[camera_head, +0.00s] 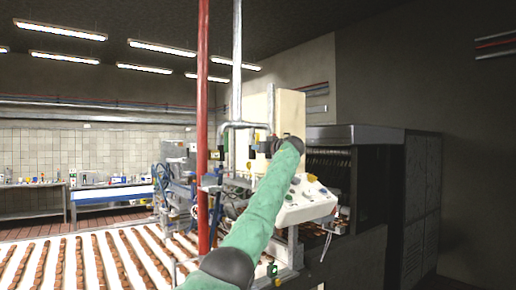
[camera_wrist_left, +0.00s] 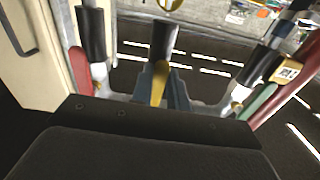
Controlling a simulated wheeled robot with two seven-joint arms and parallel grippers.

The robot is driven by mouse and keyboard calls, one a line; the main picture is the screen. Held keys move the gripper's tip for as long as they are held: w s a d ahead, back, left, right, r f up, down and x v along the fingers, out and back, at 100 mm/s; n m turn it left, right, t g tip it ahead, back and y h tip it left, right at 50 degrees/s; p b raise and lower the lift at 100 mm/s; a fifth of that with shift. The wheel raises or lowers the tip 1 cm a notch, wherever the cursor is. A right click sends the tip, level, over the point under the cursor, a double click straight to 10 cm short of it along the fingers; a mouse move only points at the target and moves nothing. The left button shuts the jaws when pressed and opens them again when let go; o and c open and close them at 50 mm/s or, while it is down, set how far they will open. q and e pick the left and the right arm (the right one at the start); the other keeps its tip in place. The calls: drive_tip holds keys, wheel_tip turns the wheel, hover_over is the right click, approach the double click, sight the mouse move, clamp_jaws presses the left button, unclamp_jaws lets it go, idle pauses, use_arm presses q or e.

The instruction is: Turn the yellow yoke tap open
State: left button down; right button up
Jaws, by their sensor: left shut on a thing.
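In the left wrist view, the yellow yoke tap (camera_wrist_left: 159,84) is in the middle, a yellow lever with a black sleeve above it. The blue-grey fingers of my left gripper (camera_wrist_left: 162,92) are around its yellow part, shut on it. In the head view my green-sleeved left arm reaches up to the pipes beside the cream cabinet. My left gripper (camera_head: 264,146) is small there, and the tap cannot be made out. My right gripper is not in view.
In the wrist view, a red-marked black handle (camera_wrist_left: 92,36) stands left of the tap and a green one (camera_wrist_left: 265,105) right. In the head view, a red pole (camera_head: 202,100) stands left of my arm. A control panel (camera_head: 307,203) is on the right.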

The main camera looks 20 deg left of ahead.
use_arm(q)
drive_tip(key=shift+w+d+f+n, duration=0.1)
drive_tip(key=shift+w+f+n, duration=0.05)
drive_tip(key=shift+n, duration=0.15)
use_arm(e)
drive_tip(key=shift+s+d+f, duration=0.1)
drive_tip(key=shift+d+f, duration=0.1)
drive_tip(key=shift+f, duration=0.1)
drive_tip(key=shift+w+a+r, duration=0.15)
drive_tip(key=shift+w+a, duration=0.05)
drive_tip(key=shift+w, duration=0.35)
